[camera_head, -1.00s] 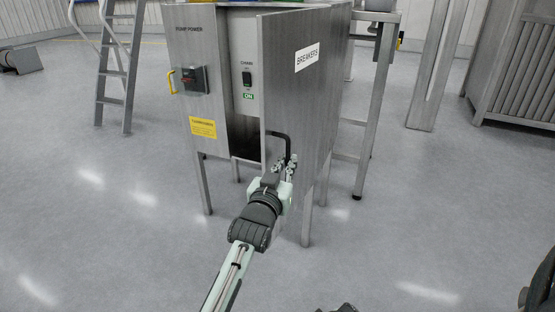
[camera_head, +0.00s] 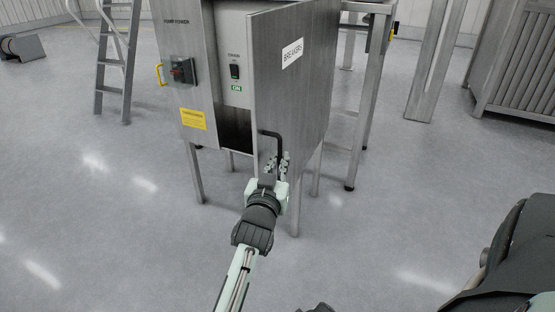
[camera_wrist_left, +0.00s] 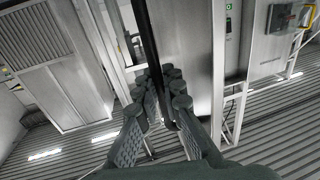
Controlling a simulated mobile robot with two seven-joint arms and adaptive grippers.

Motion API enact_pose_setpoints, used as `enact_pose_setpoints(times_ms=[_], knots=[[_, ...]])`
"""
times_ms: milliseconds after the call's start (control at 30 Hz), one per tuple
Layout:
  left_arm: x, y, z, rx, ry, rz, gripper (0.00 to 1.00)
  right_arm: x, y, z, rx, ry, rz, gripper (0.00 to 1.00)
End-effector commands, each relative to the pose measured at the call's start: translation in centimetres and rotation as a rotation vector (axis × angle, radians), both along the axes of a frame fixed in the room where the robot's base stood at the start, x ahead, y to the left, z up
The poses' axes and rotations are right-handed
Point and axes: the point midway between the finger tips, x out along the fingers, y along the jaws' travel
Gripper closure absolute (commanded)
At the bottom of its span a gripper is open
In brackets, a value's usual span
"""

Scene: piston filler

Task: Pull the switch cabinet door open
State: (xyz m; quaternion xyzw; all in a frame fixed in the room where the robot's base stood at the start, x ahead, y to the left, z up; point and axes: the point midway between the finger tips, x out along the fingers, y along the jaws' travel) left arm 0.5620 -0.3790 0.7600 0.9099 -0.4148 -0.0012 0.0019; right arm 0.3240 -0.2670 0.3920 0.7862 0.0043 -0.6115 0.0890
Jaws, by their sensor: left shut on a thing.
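The switch cabinet door (camera_head: 300,85) is a brushed metal panel labelled BREAKERS. It stands swung out from the cabinet (camera_head: 186,60), and the inside shows with a black switch (camera_head: 235,71) and a green ON label. A black bar handle (camera_head: 279,146) is on the door's lower part near its free edge. My left gripper (camera_head: 277,165) is shut on the handle's lower part; the left wrist view shows the dark handle (camera_wrist_left: 148,40) running down between the fingers (camera_wrist_left: 167,100). A dark part of my right arm shows at the lower right, but its gripper is not seen.
A red and black power switch (camera_head: 183,71) with a yellow handle (camera_head: 160,75) is on the cabinet's front. A metal ladder (camera_head: 118,60) stands at the left. A metal frame stands behind the door at the right. The floor in front is clear.

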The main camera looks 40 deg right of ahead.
Motion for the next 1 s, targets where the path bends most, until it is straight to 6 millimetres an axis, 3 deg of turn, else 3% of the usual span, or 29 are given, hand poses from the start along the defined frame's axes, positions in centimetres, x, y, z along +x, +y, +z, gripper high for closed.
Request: enact_pose_setpoints(times_ms=[267, 300, 400, 700, 833, 1000], knots=[[0.0, -0.2, 0.6, -0.008, -0.008, -0.003, 1.00, 0.0, 0.1, 0.0, 0.001, -0.001, 0.000, 0.60], [0.0, -0.2, 0.6, -0.008, -0.008, -0.003, 0.91, 0.0, 0.1, 0.0, 0.001, -0.001, 0.000, 0.60], [0.0, -0.2, 0.6, -0.008, -0.007, -0.002, 0.82, 0.0, 0.1, 0.0, 0.001, -0.001, 0.000, 0.60], [0.0, -0.1, 0.5, -0.004, -0.003, -0.001, 0.82, -0.1, -0.1, 0.0, -0.001, 0.001, 0.000, 0.60], [0.0, -0.1, 1.8, -0.005, -0.005, -0.001, 0.82, -0.1, -0.1, 0.0, -0.001, 0.001, 0.000, 0.60], [0.0, -0.1, 5.2, -0.006, -0.008, -0.002, 0.82, 0.0, 0.0, 0.0, -0.001, 0.001, 0.000, 0.60]])
